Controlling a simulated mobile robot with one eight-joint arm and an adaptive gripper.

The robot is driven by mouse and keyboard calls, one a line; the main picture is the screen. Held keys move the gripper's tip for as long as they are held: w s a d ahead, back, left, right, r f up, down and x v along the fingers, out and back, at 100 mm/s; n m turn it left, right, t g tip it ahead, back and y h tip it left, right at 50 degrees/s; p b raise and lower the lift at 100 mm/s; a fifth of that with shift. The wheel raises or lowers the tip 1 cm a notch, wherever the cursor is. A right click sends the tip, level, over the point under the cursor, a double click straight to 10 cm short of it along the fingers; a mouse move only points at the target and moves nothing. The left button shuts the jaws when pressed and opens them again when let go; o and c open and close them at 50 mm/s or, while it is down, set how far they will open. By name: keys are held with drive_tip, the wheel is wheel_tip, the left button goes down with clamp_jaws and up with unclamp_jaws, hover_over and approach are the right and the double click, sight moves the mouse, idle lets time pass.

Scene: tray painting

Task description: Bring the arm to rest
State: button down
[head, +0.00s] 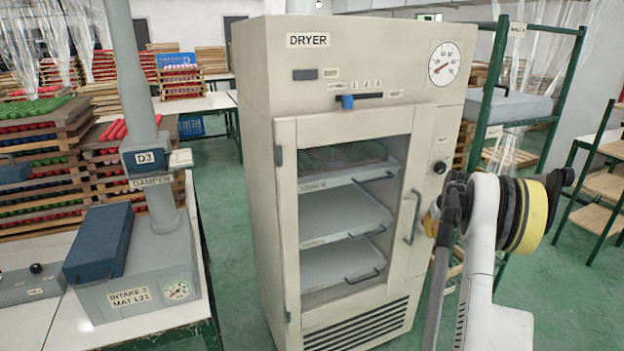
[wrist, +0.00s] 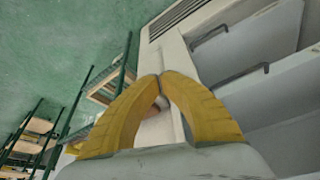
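My arm is folded up at the right of the head view, in front of the dryer's right side. My gripper (wrist: 160,75) shows two yellow fingers in the wrist view, their tips together, with nothing visibly held. In the head view only a little yellow of it shows, mostly hidden behind my arm. The cream dryer (head: 350,117) stands in the middle of the head view, its glass door (head: 290,220) apparently shut. Grey shelves with dark handles show inside, and they also show at the right of the wrist view.
A white bench (head: 25,318) at the left holds the grey intake box (head: 135,297) and the D3 damper column (head: 155,160). A green-framed rack (head: 487,90) stands behind my arm, and wooden shelves (head: 605,185) stand far right. Green floor (head: 235,220) is clear between bench and dryer.

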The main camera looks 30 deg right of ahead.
drive_tip(key=w+a+r+n+t, duration=0.1)
drive_tip(key=w+a+r, duration=0.1)
drive_tip(key=a+r, duration=0.65)
drive_tip(key=w+a+r+n, duration=0.15)
drive_tip(key=a+r, duration=0.35)
drive_tip(key=a, duration=0.6)
drive_tip(key=s+a+r, duration=0.2)
drive_tip(key=a+r, duration=0.1)
drive_tip(key=a, duration=0.5)
drive_tip(key=s+a+r, duration=0.2)
drive_tip(key=a+r, duration=0.1)
drive_tip(key=a, duration=0.5)
drive_tip(key=s+a+n+t+y, duration=0.1)
drive_tip(key=s+a+n+t, duration=0.1)
drive_tip(key=s+a, duration=0.9)
drive_tip(key=s+a+f+n+y, duration=0.1)
drive_tip(key=s+a+f, duration=0.3)
drive_tip(key=s+a, duration=0.5)
drive_tip(key=a, duration=0.3)
drive_tip(key=shift+s+f+t, duration=0.25)
drive_tip(key=shift+s+t, duration=0.05)
drive_tip(key=shift+s, duration=0.05)
